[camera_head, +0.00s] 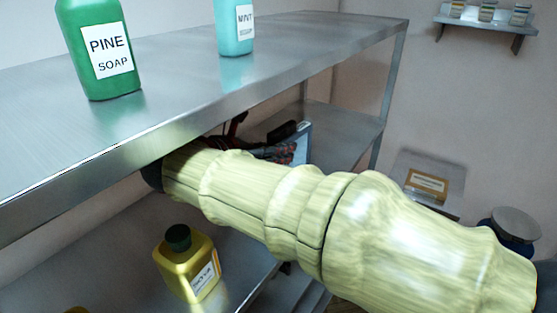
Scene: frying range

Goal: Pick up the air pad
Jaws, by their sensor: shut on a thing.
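My gripper (268,140) shows only in part, as dark and reddish pieces behind my pale, wood-grained arm, below the upper metal shelf. It is shut on a thin, flat item with a light blue edge and a dark and red face, which I take to be the air pad (301,146). The item stands tilted between the black fingertip and the arm. Its lower part is hidden by the arm, and most of the gripper is hidden too.
The upper metal shelf (170,100) holds a green PINE soap bottle (98,50) and a teal MINT soap bottle (234,27). A yellow bottle (187,262) stands on a lower shelf. A wall shelf (485,24) holds jars. A lidded container (513,228) stands at right.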

